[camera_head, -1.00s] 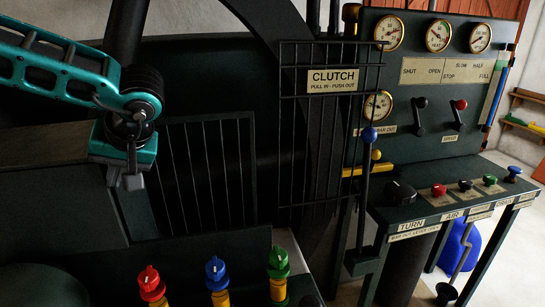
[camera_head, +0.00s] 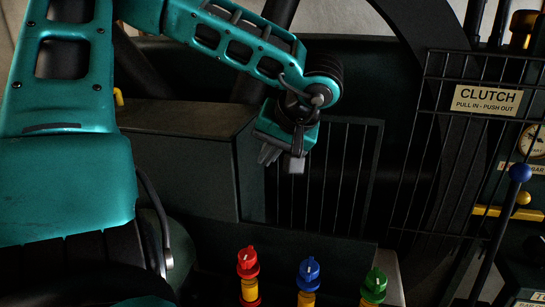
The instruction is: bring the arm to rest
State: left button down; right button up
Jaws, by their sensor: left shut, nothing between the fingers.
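My left arm is teal and comes in from the left. Its gripper (camera_head: 283,160) hangs pointing down in front of a dark barred guard (camera_head: 335,185). Its grey fingers are shut with nothing between them. It is above the red, blue and green knobs and apart from them. My right gripper does not show.
A red knob (camera_head: 248,262), a blue knob (camera_head: 309,272) and a green knob (camera_head: 374,286) stand on yellow stems at the bottom. A clutch sign (camera_head: 486,100) hangs on a wire cage at right. A blue-balled lever (camera_head: 520,173) stands beside it. A dark box (camera_head: 180,165) is left of the gripper.

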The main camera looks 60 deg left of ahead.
pick_arm(q)
jog(key=v, duration=0.8)
jog(key=shift+s, duration=0.35)
